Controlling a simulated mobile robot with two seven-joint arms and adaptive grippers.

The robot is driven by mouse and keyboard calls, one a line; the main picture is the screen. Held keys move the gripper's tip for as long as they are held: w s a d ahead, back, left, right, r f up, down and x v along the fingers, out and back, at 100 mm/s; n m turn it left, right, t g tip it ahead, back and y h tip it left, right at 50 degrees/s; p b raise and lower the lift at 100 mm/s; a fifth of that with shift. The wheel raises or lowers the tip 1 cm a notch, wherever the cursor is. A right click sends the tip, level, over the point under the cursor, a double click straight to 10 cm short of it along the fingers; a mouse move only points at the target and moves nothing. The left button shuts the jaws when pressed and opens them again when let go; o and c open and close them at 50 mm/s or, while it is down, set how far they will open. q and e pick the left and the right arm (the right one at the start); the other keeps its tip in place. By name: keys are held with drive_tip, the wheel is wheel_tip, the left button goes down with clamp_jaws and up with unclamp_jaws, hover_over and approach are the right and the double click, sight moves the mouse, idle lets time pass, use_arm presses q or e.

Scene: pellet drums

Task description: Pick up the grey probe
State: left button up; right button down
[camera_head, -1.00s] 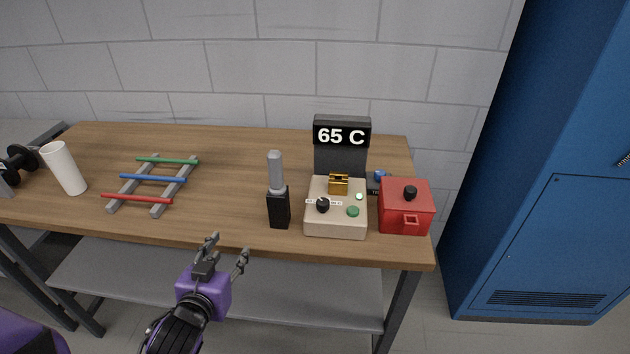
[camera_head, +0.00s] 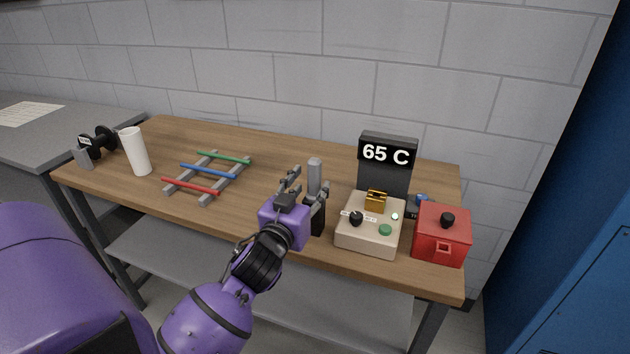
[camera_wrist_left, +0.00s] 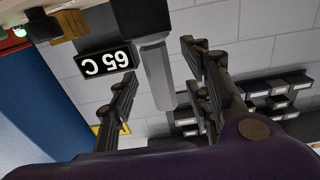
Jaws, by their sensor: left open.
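The grey probe (camera_head: 315,177) stands upright in a black holder (camera_head: 318,218) near the front of the wooden table. My left gripper (camera_head: 291,182) is open, just left of the probe in the head view, at about the probe's height. In the left wrist view the grey probe (camera_wrist_left: 157,72) shows between the two spread fingers of the left gripper (camera_wrist_left: 160,85), with no visible finger contact. The lower part of the holder is partly hidden by my gripper in the head view. My right gripper is not in view.
Right of the probe stand a beige control box (camera_head: 370,236), a black display reading 65 C (camera_head: 387,153) and a red box (camera_head: 442,236). Left are a rack with coloured rods (camera_head: 207,171), a white cup (camera_head: 134,152) and a black spool-like object (camera_head: 97,142).

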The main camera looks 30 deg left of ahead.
sight(312, 185)
use_arm(q)
drive_tip(key=x, duration=0.3)
drive_tip(key=shift+w+f, duration=0.2)
drive_tip(key=shift+w, duration=0.05)
drive_tip(key=shift+c, duration=0.2)
drive_tip(key=c, duration=1.1)
clamp_jaws()
drive_tip(key=shift+r, duration=0.1)
